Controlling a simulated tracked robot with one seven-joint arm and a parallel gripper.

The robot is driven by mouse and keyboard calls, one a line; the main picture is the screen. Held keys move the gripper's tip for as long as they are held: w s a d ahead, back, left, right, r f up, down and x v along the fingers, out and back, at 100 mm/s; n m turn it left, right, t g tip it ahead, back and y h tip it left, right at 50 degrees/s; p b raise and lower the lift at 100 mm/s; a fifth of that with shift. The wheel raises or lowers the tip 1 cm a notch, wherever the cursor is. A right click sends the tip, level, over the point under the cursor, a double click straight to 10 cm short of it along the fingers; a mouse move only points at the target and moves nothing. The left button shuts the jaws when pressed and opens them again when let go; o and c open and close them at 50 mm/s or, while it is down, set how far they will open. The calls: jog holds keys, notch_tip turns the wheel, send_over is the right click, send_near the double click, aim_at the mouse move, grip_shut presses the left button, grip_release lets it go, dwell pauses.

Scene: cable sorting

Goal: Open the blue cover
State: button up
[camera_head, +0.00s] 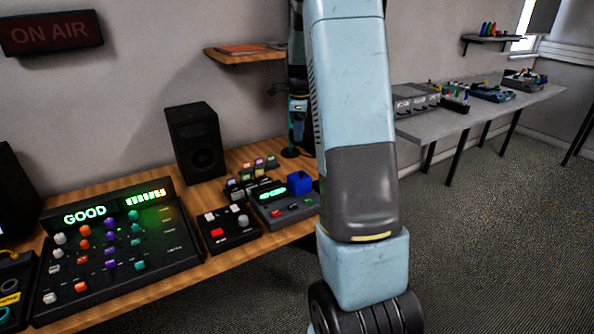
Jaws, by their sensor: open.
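The blue cover (300,183) is a small box-like piece at the back right of a dark device (270,208) with a green-lit display. It looks shut, but it is too small to be sure. My gripper (300,139) hangs down behind my large light-blue arm link, above and behind the cover in the picture. It is apart from the cover and nothing shows held in it. It is small, dark and partly hidden, so its fingers are hard to make out.
Left of the device are a small button box (226,231) and a large mixer panel (118,250) reading "GOOD". A black speaker (195,143) stands behind. A wooden shelf (245,57) is on the wall above. A grey table (455,122) with equipment stands at right.

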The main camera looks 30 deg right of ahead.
aim_at(301, 172)
jog(key=shift+m, duration=0.8)
jog(key=f, duration=0.5)
jog(key=w+d+f, duration=0.1)
jog(key=f, duration=1)
jog(key=shift+w+d+f, duration=0.1)
jog(key=shift+w+d, duration=0.1)
jog(key=shift+d, duration=0.2)
grip_shut()
jog(key=shift+a, duration=0.7)
jog(key=shift+w+d+g, duration=0.1)
jog(key=shift+d+g, duration=0.2)
jog(key=shift+d, duration=0.15)
